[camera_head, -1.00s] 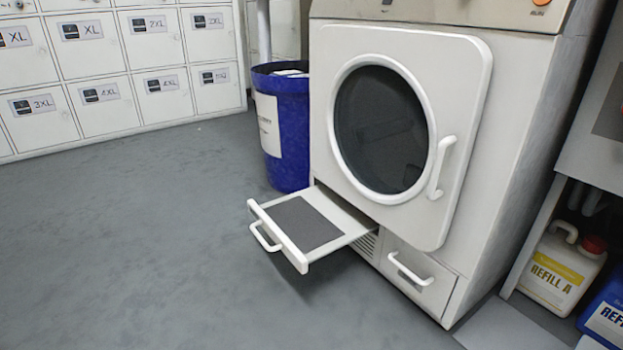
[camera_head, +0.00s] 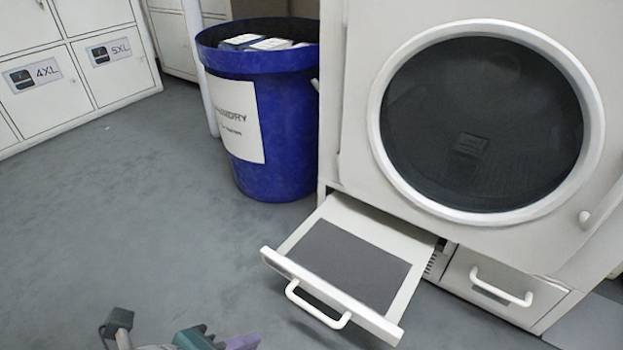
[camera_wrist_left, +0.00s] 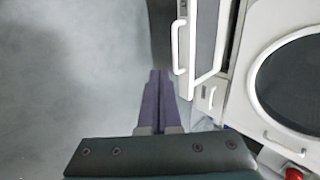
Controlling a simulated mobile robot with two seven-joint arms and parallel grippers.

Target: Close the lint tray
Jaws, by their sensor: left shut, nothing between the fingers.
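The lint tray (camera_head: 393,236), white with a dark grey panel and a white bar handle (camera_head: 316,306), is pulled out from the lower left of the white dryer (camera_head: 334,120). My left gripper (camera_head: 243,343) shows only in part at the bottom edge of the head view, with purple fingers, left of and apart from the tray handle. In the left wrist view its fingers (camera_wrist_left: 160,76) are together and empty, and the tray (camera_wrist_left: 190,38) with its handle stands to their upper right. My right gripper is not in view.
The round dryer door (camera_head: 590,130) is shut. A shut drawer (camera_head: 520,275) with a handle sits right of the tray. A blue laundry bin (camera_head: 275,150) stands behind the tray, left of the dryer. White lockers (camera_head: 60,105) line the back left. The grey floor (camera_head: 120,220) at left is clear.

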